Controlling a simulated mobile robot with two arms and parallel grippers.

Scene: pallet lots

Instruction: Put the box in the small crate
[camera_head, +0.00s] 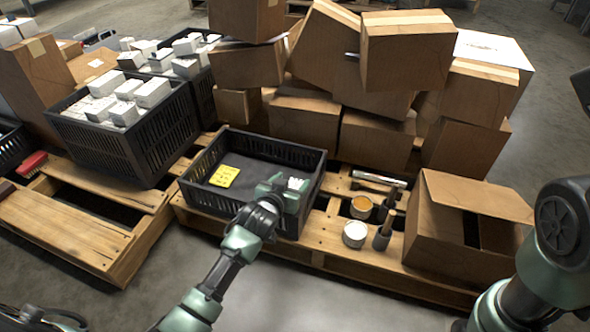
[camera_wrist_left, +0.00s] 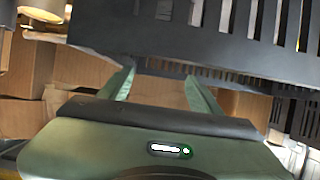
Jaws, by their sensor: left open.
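A small black crate (camera_head: 262,148) with slatted walls stands on a wooden pallet in the middle of the head view. A yellow card (camera_head: 224,176) lies on its dark floor. My left gripper (camera_head: 292,187) is at the crate's right side, over its inside, with its jaws open. A small white patch shows at its fingertips; I cannot tell whether it is a separate object. In the left wrist view the two green fingers (camera_wrist_left: 162,88) stand apart with no object visible between them, close to black slatted walls. I cannot tell which box the task means. My right gripper is out of view.
Black crates (camera_head: 125,140) full of white boxes stand at the left. Cardboard boxes (camera_head: 375,140) are piled behind. Right of the small crate are open cans (camera_head: 355,233) and an open cardboard box (camera_head: 450,240). A red brush (camera_head: 31,163) lies far left. The floor in front is clear.

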